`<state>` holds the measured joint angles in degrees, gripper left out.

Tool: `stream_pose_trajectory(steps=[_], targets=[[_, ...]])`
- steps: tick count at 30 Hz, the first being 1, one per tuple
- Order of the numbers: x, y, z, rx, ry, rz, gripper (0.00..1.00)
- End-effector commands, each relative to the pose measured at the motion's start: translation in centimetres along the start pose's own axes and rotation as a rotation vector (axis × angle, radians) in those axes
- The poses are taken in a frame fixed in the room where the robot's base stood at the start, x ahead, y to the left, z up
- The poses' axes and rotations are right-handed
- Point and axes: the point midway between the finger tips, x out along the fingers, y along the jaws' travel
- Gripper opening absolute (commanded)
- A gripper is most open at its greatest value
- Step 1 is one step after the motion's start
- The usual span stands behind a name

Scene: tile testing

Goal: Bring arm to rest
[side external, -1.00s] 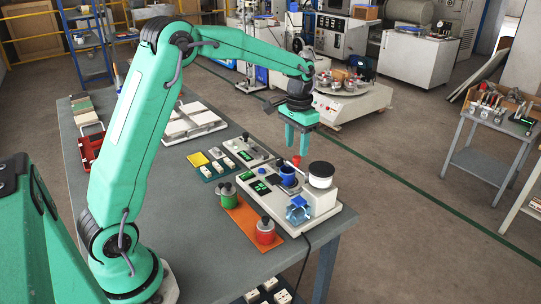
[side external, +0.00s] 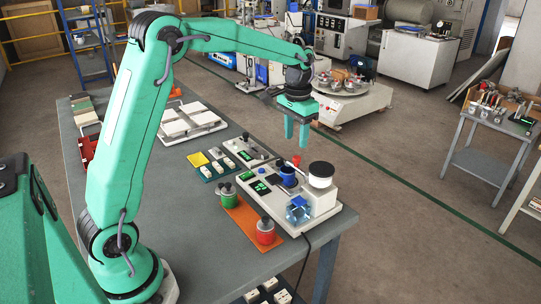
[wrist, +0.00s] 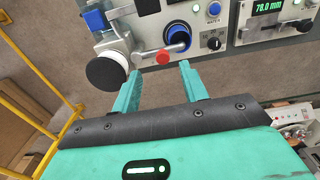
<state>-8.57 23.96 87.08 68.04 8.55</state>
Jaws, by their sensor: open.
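My green arm reaches over the grey table (side external: 205,262) in the side view. My gripper (side external: 296,140) hangs with its fingers pointing down above the far end of the testing machine (side external: 320,210). Its two fingers are apart with nothing between them. In the wrist view my gripper (wrist: 160,75) is also open and empty. The machine's red-tipped lever (wrist: 170,53), blue knob (wrist: 178,36) and black round cap (wrist: 106,71) lie beyond the fingertips.
A green pot (side external: 228,197) and a red pot (side external: 265,232) stand on an orange mat (side external: 242,216). A second instrument (side external: 247,152), small tile samples (side external: 229,163) and a white tray (side external: 203,130) are on the table. A tool cart (side external: 492,130) stands apart at the right.

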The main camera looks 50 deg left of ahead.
Motion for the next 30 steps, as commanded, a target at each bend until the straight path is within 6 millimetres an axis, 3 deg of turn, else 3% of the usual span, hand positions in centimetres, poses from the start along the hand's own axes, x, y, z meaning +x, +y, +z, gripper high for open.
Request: stream_pose_trajectory(steps=[8,18,30], targets=[[-3.4,1.5,3.3,0.002,0.068,-0.008,0.44],[-7.0,3.6,9.2,0.002,0.172,-0.016,0.44],[-8.6,5.5,16.6,0.001,0.294,-0.015,0.44]])
